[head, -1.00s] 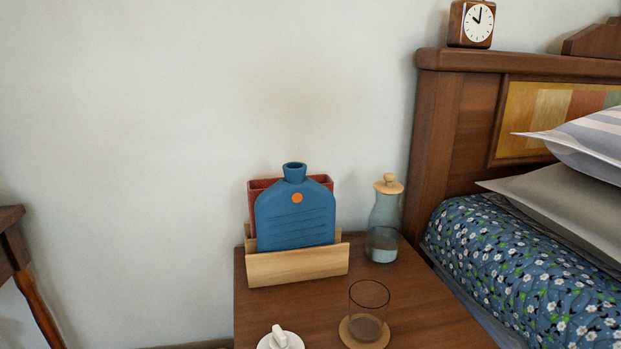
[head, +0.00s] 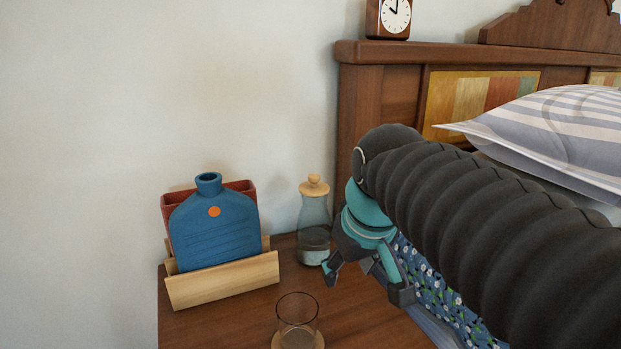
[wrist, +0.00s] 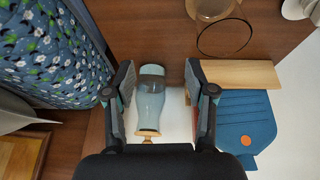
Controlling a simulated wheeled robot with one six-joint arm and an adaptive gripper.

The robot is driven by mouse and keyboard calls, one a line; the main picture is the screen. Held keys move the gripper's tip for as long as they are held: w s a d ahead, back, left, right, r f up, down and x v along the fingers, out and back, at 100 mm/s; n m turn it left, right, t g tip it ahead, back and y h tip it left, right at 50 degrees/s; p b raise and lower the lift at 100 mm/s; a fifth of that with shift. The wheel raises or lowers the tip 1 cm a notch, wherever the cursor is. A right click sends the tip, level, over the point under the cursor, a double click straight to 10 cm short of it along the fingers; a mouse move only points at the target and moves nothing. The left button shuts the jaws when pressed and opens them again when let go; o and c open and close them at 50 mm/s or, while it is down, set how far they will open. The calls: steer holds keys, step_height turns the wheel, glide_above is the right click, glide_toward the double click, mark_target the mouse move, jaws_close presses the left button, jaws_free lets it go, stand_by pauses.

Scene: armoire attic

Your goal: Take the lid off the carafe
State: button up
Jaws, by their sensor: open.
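The carafe (head: 314,228) is bluish glass with some water in it and stands upright at the back of the nightstand. Its wooden lid (head: 314,187), with a round knob, sits on top. My gripper (head: 366,284) is open and empty, to the right of the carafe and apart from it in the head view. In the wrist view the carafe (wrist: 150,98) shows between the two open fingers of my gripper (wrist: 158,78), and the lid (wrist: 149,133) is near the bottom, close to my gripper's dark body.
Left of the carafe, a wooden holder (head: 222,281) bears a blue hot-water bottle (head: 215,230) and a red item. An empty glass (head: 297,315) stands on a coaster at the front. The bed's headboard (head: 385,105) and pillow (head: 560,130) are to the right.

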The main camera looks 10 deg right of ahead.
steer(key=w+r+n+g+p, duration=0.3)
steer(key=w+r+n+p, duration=0.35)
steer(key=w+r, duration=1.45)
steer(key=b, duration=0.2)
glide_above(314, 175)
steer(key=shift+n+y, duration=0.25)
steer(key=shift+y, duration=0.15)
step_height(314, 175, down, 11)
steer(key=shift+s+d+r, duration=0.1)
steer(key=shift+f+b, duration=0.45)
steer(key=shift+f, duration=2.2)
steer(key=shift+c, duration=0.2)
steer(key=c, duration=0.9)
